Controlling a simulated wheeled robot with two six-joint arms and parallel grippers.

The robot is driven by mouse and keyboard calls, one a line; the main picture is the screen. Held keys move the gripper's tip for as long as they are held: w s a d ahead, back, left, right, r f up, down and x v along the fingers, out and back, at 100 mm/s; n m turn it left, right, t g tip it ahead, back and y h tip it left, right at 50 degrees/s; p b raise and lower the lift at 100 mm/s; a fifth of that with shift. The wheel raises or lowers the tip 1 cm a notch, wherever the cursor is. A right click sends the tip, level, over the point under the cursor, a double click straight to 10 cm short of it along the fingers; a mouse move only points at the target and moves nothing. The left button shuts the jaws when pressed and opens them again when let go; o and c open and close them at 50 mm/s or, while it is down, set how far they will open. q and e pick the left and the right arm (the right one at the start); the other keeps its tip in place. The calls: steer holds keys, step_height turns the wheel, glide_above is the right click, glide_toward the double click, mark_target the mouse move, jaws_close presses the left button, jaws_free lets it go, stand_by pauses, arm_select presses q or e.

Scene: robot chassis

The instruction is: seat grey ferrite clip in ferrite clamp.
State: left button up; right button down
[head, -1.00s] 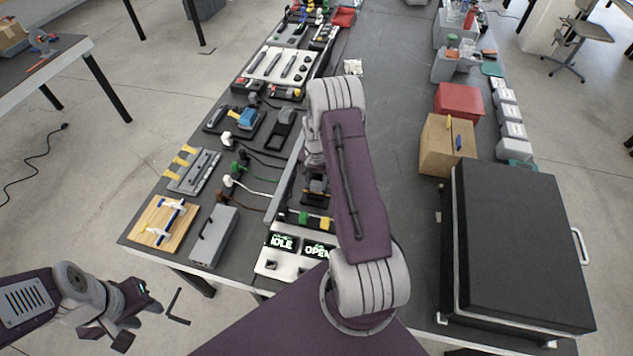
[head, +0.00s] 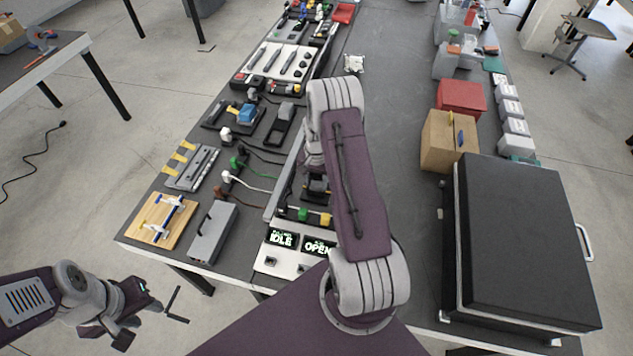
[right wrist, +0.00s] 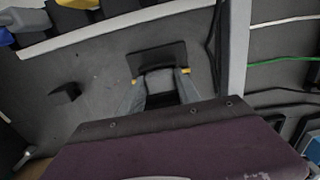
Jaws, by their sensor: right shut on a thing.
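My right gripper (right wrist: 160,88) is seen in the right wrist view, with its fingers shut on a small grey block, which I take to be the grey ferrite clip (right wrist: 158,82). A dark flat piece (right wrist: 157,56) lies just beyond it; I cannot tell whether it is part of the ferrite clamp, or whether the clip touches it. In the head view my right arm hides this gripper and the clip. My left gripper (head: 135,308) hangs at the lower left, off the table; its opening is unclear.
A grey box (head: 212,235) and a wooden board (head: 162,220) stand at the near left of the table. Plugs with cables (head: 228,178) lie between fixtures. A display panel (head: 290,250) reads IDLE and OPEN. A large black case (head: 520,240) fills the right. The table's middle strip is mostly clear.

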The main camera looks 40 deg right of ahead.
mark_target(316, 185)
steer(key=shift+f, duration=0.2)
steer(key=c, duration=0.8)
jaws_free()
steer(key=shift+r, duration=0.1)
steer(key=shift+o, duration=0.2)
step_height(316, 185, up, 9)
steer(key=shift+b, duration=0.4)
